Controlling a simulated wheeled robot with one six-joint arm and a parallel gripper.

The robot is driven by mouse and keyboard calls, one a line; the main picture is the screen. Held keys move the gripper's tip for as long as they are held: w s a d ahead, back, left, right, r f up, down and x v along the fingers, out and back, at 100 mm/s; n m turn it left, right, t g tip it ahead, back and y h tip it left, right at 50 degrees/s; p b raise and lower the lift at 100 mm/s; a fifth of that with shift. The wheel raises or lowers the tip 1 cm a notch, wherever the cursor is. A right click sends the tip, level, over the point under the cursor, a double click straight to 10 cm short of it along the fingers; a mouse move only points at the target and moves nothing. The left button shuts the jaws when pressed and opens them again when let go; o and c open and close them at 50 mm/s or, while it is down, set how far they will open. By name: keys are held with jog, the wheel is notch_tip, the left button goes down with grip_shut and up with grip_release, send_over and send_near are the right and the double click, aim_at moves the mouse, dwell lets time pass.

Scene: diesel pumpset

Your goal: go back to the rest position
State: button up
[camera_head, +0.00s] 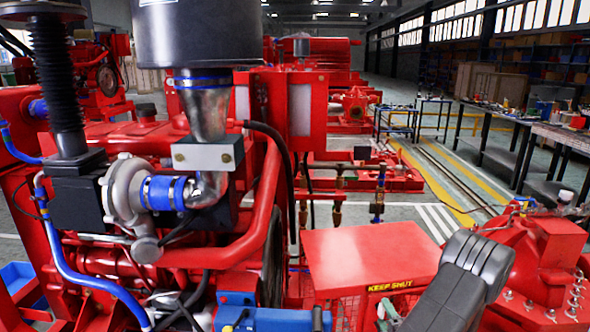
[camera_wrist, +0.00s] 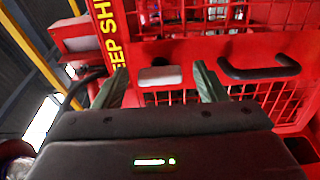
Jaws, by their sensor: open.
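My gripper (camera_wrist: 158,82) shows in the wrist view with its two greenish fingers spread apart, open and empty. It faces a red mesh guard panel (camera_wrist: 290,105) with yellow "KEEP SHUT" lettering. A pale grey block (camera_wrist: 160,76) shows on the panel between the fingertips; I cannot tell whether the fingers touch it. A black handle (camera_wrist: 260,68) is on the panel to the right of the fingers.
A red diesel engine (camera_head: 200,240) with a silver turbocharger (camera_head: 125,195) fills the left. Red pump casing (camera_head: 540,255) stands close on the right of my arm. Workbenches (camera_head: 560,135) line the far right. Open floor with yellow lines (camera_head: 440,185) lies behind.

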jog(key=s+d, duration=0.2)
jog(key=s, duration=1.1)
jog(key=w+n, duration=0.3)
jog(key=w, duration=0.1)
jog(key=w+a+n, duration=0.1)
jog(key=w+n, duration=0.2)
jog(key=w, duration=0.2)
jog(key=w+a+n+b, duration=0.1)
jog(key=w+n, duration=0.2)
jog(key=w, duration=0.1)
jog(key=shift+w+a+r, duration=0.1)
jog(key=shift+w+r, duration=0.05)
jog(key=shift+w, duration=0.1)
jog(key=n, duration=0.4)
jog(key=shift+a+r+n, duration=0.1)
jog(key=shift+n, duration=0.2)
jog(key=shift+n+p, duration=1)
jog(key=shift+n, duration=1.2)
jog(key=shift+a, duration=0.1)
